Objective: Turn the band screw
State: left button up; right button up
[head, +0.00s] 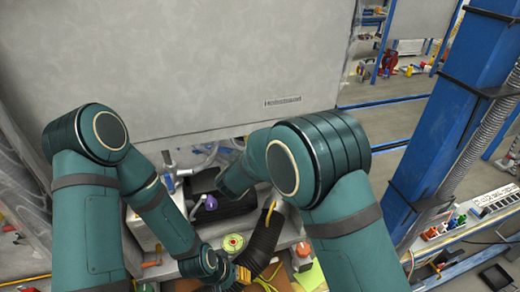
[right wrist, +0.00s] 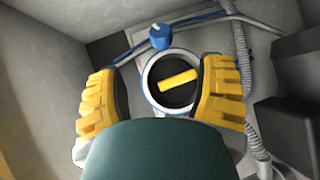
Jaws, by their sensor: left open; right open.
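In the right wrist view a round fitting (right wrist: 152,75) with a pale, blue-edged rim has a yellow bar (right wrist: 179,80) across its dark opening. A blue knob (right wrist: 160,37) stands at the rim's far side; it looks like the band screw. My right gripper (right wrist: 165,97) is open, its yellow fingers apart on either side of the fitting, with the knob beyond the fingertips. In the head view its fingers are hidden. My left gripper (head: 243,274) is open, low in the head view beside a black corrugated hose (head: 264,243), its fingers partly covered.
A large grey panel (head: 180,60) stands above the work area. A grey corrugated hose (right wrist: 243,60) and blue-and-grey pipes run behind the fitting. A dark box (right wrist: 285,128) is at the right. A green-and-red disc (head: 233,243) lies near my left gripper. A blue post (head: 450,110) stands at right.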

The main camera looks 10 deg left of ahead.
notch_tip(320, 180, down, 13)
jog(key=s+m+g+y+b, duration=0.15)
jog(key=m+y+b, duration=0.35)
jog(key=m+b, duration=0.55)
jog(key=d+r+m+t+y+b, duration=0.5)
jog(key=d+r+m+b, duration=0.3)
jog(key=m, duration=0.8)
jog(key=shift+g, duration=0.25)
jog(key=x, duration=0.9)
jog(key=r+x, duration=0.1)
jog(key=x, duration=0.4)
jog(key=shift+a, duration=0.35)
jog(key=shift+o, duration=0.2)
grip_shut()
